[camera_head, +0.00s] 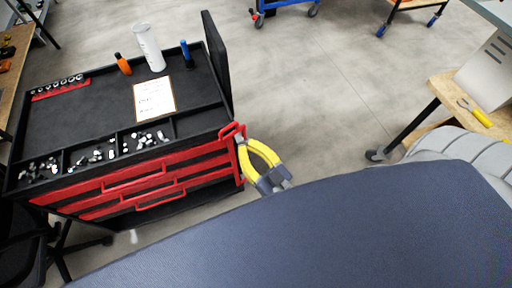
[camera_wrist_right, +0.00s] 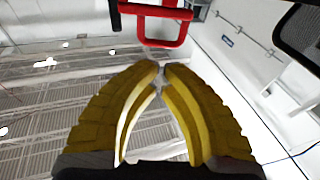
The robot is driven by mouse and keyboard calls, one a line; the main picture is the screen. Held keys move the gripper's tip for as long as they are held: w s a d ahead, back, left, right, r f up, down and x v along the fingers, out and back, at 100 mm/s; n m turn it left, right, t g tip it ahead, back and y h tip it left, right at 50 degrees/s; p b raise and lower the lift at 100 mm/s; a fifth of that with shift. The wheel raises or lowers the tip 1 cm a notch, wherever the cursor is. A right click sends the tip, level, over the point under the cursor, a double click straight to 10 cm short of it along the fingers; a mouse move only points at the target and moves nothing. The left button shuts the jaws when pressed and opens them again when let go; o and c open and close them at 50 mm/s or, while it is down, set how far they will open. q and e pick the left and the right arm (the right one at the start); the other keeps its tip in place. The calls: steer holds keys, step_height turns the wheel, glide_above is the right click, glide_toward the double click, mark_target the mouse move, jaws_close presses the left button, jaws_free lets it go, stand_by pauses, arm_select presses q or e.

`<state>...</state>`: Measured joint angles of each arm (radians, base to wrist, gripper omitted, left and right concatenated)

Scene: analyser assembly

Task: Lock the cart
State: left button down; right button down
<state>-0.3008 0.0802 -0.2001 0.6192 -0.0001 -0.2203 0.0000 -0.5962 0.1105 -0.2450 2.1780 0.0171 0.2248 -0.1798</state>
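The cart (camera_head: 100,110) is a black tool trolley with red drawer fronts, at the left of the head view. A red loop-shaped handle (camera_head: 232,130) sits at its right front corner; it also shows in the right wrist view (camera_wrist_right: 165,42), just beyond my fingertips. My right gripper (camera_head: 243,141) has yellow fingers and is at that corner, close beside the red handle. In the right wrist view its fingertips (camera_wrist_right: 160,68) come nearly together with nothing held between them, apart from the handle. My left gripper is not in view.
The cart top carries a white bottle (camera_head: 148,48), an orange item (camera_head: 123,64), a blue item (camera_head: 187,55), a paper sheet (camera_head: 154,98) and small metal parts in trays. A wooden bench (camera_head: 455,90) stands at the right. The floor (camera_head: 310,90) between is clear.

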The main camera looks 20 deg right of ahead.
steer(key=x, duration=0.6)
steer(key=shift+w, duration=0.25)
steer(key=shift+a, duration=0.15)
